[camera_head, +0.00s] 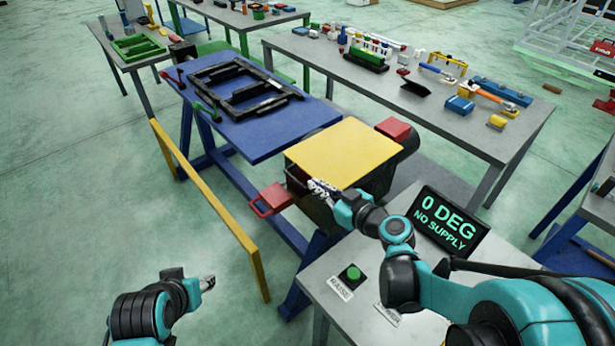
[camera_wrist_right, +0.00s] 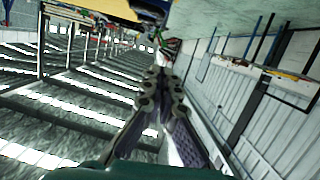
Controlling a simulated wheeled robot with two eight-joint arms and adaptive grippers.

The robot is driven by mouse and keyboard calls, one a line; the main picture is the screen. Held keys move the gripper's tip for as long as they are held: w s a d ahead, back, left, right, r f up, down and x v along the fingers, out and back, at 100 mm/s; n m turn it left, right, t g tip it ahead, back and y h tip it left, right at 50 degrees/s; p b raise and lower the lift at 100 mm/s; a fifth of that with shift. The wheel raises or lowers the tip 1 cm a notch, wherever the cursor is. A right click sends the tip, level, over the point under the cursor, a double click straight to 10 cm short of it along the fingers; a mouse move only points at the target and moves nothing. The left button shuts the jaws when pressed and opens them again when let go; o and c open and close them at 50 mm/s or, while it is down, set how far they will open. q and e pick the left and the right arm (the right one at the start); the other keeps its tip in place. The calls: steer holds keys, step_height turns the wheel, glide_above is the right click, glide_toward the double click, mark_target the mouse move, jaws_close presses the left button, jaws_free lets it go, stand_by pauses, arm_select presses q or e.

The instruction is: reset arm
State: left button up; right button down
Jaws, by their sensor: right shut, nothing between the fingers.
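My right gripper (camera_head: 320,187) is shut and empty. It is beside the front edge of the yellow plate (camera_head: 342,152), next to the dark box beneath it; I cannot tell whether it touches. In the right wrist view my right gripper's fingers (camera_wrist_right: 160,72) meet at their tips with nothing between them. My left gripper (camera_head: 209,282) is low in the head view, over the floor, away from the tables. It is too small to tell whether its fingers are open or shut.
A blue table (camera_head: 255,140) holds a black frame (camera_head: 240,86). A grey table with a green button (camera_head: 353,273) and a display (camera_head: 440,219) reading "0 DEG NO SUPPLY" stands under my right arm. A yellow rail (camera_head: 205,195) and a red handle (camera_head: 270,200) are nearby. Floor is clear at left.

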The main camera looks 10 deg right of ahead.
steer(key=s+d+f+m+g+h+b, duration=0.1)
steer(key=s+d+f+m+g+h, duration=0.1)
steer(key=s, duration=0.7)
steer(key=s+d+f+m+g+h+b, duration=0.1)
steer(key=s+d+f+m+g+h, duration=0.2)
steer(key=s, duration=0.6)
steer(key=shift+s+f+m+g+h, duration=0.4)
steer(key=shift+f+m+g+h, duration=0.3)
steer(key=shift+h, duration=0.5)
